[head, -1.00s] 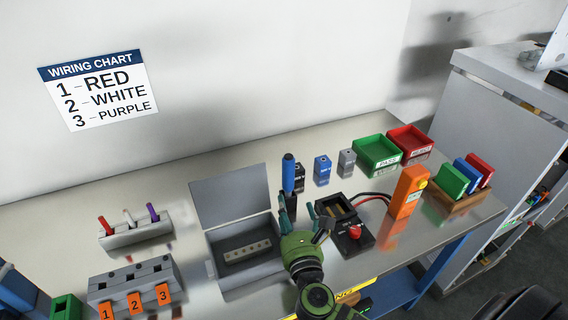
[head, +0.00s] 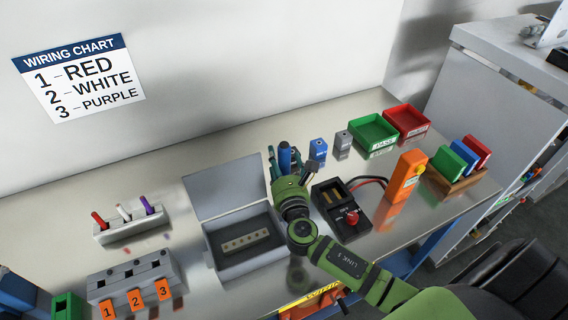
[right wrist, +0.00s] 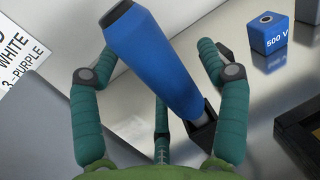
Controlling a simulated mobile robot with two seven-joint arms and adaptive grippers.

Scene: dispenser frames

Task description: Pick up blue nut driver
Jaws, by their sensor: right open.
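The blue nut driver (head: 285,156) stands upright in a small black holder toward the back of the bench, right of the open grey box. My right gripper (head: 289,170) is at its handle and hides its lower part and most of the holder in the head view. In the right wrist view the blue handle (right wrist: 155,65) lies between the spread teal fingers, and its lower end meets the black holder (right wrist: 202,125). My right gripper is open; I cannot tell whether any finger touches the handle. My left gripper is not in view.
A blue block (head: 318,150) marked 500 V and a grey block (head: 342,144) stand just right. A black device (head: 338,205) with a red knob and an orange meter (head: 404,178) are nearer. The grey box (head: 240,240) has its lid up. Green (head: 373,131) and red bins stand behind.

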